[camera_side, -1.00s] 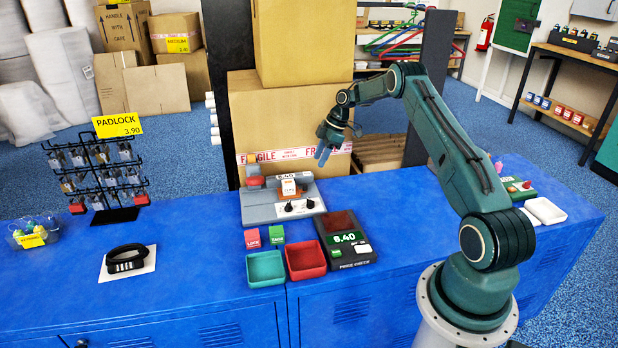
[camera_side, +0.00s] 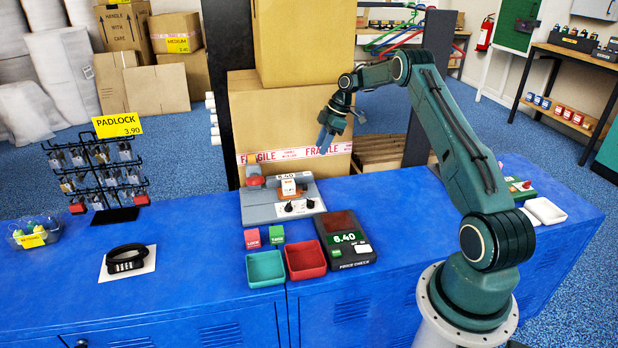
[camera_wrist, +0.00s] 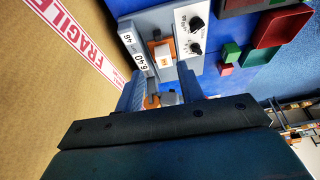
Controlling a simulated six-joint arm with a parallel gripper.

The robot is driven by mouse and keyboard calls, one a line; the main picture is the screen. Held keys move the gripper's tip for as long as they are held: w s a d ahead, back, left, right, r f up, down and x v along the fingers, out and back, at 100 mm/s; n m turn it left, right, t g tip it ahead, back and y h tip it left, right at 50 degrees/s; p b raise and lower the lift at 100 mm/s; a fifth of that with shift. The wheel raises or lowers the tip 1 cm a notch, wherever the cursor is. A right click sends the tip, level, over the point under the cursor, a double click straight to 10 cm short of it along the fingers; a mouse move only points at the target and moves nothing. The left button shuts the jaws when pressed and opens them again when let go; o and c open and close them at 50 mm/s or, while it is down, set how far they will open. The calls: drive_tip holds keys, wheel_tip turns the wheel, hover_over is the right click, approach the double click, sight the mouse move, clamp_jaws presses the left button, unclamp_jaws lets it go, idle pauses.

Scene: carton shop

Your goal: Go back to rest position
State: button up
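My gripper (camera_side: 324,146) hangs in the air above and behind the blue counter in the side view, pointing down with a slight tilt. In the wrist view my gripper (camera_wrist: 160,78) shows two blue-grey fingers standing apart with nothing held between them. My arm is bent at a raised elbow. The grey machine (camera_side: 262,213) with an orange part and two black knobs stands on the counter below and left of my gripper. It also shows beyond the fingers in the wrist view (camera_wrist: 150,22).
A large carton (camera_side: 290,110) stands close behind my gripper. The price check unit (camera_side: 352,255), red tray (camera_side: 305,260) and teal tray (camera_side: 265,269) sit at the counter's front.

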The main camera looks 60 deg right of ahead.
drive_tip(key=a+r+m+h, duration=0.1)
drive_tip(key=a+r+m, duration=0.1)
drive_tip(key=a+r, duration=1.1)
drive_tip(key=s+a+r+m+t+h, duration=0.1)
drive_tip(key=s+a+r+m, duration=0.2)
drive_tip(key=s+a+r, duration=1.05)
drive_tip(key=s+a+f+m, duration=0.1)
drive_tip(key=s+a, duration=0.2)
drive_tip(key=s, duration=0.3)
drive_tip(key=s+a+f+m+t, duration=0.1)
drive_tip(key=s+a+f, duration=0.1)
drive_tip(key=s, duration=0.4)
drive_tip(key=s+a+f+m+h, duration=0.1)
drive_tip(key=s+a, duration=0.3)
drive_tip(key=s, duration=0.2)
drive_tip(key=shift+s+a+f+m, duration=0.2)
drive_tip(key=shift+s+a+m, duration=0.1)
drive_tip(key=shift+s+m, duration=0.1)
